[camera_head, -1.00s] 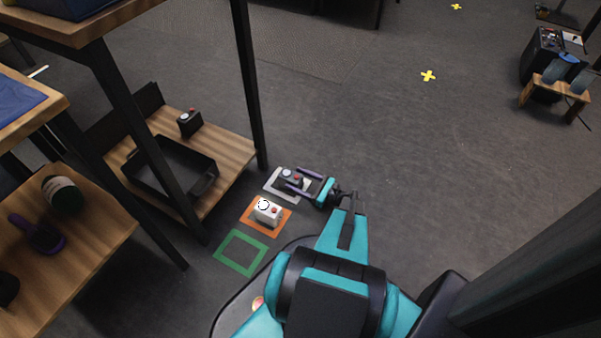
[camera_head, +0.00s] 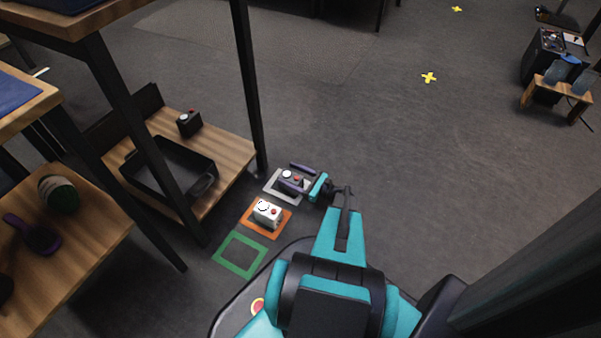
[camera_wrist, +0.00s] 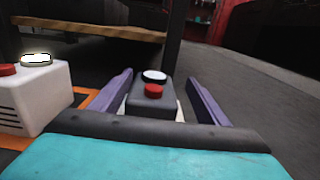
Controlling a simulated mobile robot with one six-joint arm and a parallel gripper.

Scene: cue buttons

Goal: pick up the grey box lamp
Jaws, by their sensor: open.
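The grey box lamp (camera_head: 291,180) sits on the floor inside a white-outlined square (camera_head: 272,184). It has a white disc and a red button on top. My gripper (camera_head: 293,178) is open, with its purple fingers on either side of the box. In the wrist view the grey box (camera_wrist: 152,100) stands upright between the two fingers (camera_wrist: 158,98), with a visible gap to each. Its lower front is hidden by my gripper's body.
A white box (camera_head: 266,212) with a red button stands close by in an orange square (camera_head: 247,221). A green square (camera_head: 226,257) beyond it is empty. A shelf (camera_head: 232,158) with a black tray (camera_head: 205,188) and a dark box (camera_head: 188,123) stands left. Floor to the right is clear.

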